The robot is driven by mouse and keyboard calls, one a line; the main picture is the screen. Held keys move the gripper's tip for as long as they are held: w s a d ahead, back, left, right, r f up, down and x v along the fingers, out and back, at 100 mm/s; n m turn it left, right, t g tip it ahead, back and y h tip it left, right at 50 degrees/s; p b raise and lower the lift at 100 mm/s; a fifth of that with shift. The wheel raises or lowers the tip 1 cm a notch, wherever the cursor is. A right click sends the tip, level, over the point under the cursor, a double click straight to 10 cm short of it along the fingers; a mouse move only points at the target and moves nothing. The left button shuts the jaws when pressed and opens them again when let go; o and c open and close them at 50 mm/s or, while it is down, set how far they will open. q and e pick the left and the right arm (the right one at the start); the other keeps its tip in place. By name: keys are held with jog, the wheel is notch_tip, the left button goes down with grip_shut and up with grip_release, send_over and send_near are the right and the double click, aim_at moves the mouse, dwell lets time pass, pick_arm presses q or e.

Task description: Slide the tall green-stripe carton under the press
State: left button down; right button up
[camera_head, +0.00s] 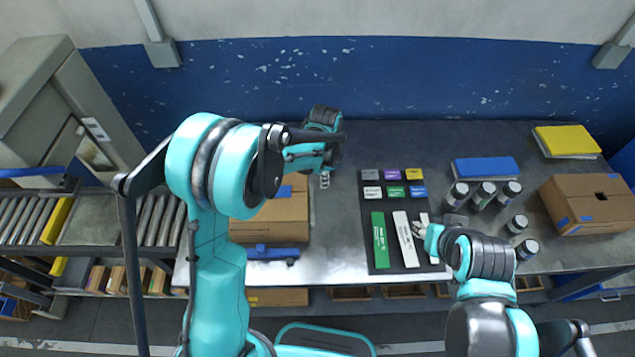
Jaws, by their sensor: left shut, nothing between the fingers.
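A dark mat (366,205) on the bench holds several small coloured pieces and a row of long ones. The long green piece (380,240) lies at its left, beside a long white piece (405,239). I cannot tell which, if any, is the tall green-stripe carton. I cannot make out a press. My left gripper (325,180) is shut and empty, pointing down between the brown box and the mat. My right gripper (418,230) is at the long white pieces on the mat's right side; whether it holds one is too small to tell.
A brown box (270,222) stands left of the mat, with a blue bar (264,253) in front. A roller conveyor (155,220) lies left.

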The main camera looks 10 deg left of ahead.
pick_arm(q)
jog(key=a+f, duration=0.1)
jog(key=f, duration=0.2)
jog(key=a+f, duration=0.1)
jog(key=f, duration=0.3)
jog(key=a+f+b, duration=0.1)
jog(key=f, duration=0.2)
jog(key=shift+s+a+f, duration=0.25)
jog(key=shift+a, duration=0.1)
